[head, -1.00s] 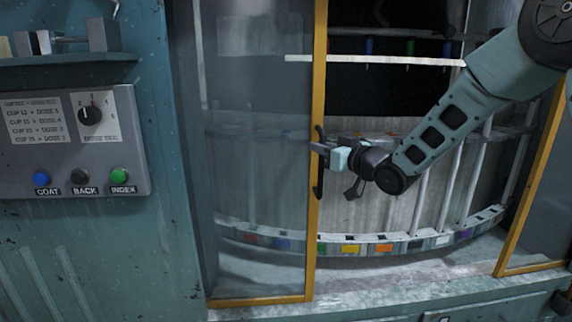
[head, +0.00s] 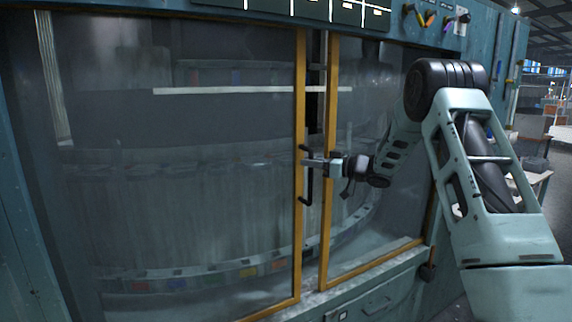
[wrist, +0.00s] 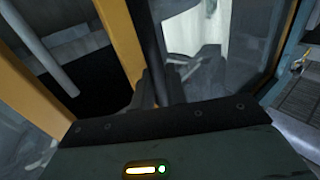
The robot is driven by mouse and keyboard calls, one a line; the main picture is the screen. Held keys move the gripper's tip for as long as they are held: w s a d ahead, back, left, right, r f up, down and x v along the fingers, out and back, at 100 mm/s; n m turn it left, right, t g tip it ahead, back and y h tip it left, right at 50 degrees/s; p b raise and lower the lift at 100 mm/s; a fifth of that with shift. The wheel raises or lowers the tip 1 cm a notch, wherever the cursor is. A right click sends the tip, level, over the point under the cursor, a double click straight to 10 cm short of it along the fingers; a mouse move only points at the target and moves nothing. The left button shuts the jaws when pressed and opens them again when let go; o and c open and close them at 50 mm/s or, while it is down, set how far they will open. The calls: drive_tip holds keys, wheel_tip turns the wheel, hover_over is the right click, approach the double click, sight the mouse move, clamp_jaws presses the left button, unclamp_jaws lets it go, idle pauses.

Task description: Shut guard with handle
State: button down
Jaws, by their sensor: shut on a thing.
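The guard (head: 297,245) is a glass pane in a yellow frame, at the left and middle of the head view. Its black upright handle (head: 303,190) sits on the frame's right edge. My gripper (head: 312,162) reaches in from the right and is shut on the handle. A narrow gap separates the guard's edge from the yellow frame of the right pane (head: 328,220).
Behind the glass is a round carousel with a rim of coloured squares (head: 250,272). A control panel with levers (head: 430,15) is at the top right. A ledge (head: 345,292) runs below the panes. Open floor lies at the far right.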

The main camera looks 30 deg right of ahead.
drive_tip(key=d, duration=0.5)
drive_tip(key=shift+s+r, duration=0.1)
drive_tip(key=shift+d, duration=0.15)
drive_tip(key=c, duration=1.5)
unclamp_jaws()
drive_tip(key=shift+d, duration=0.1)
drive_tip(key=b+v, duration=0.5)
drive_tip(key=v, duration=1.2)
drive_tip(key=shift+s, duration=0.2)
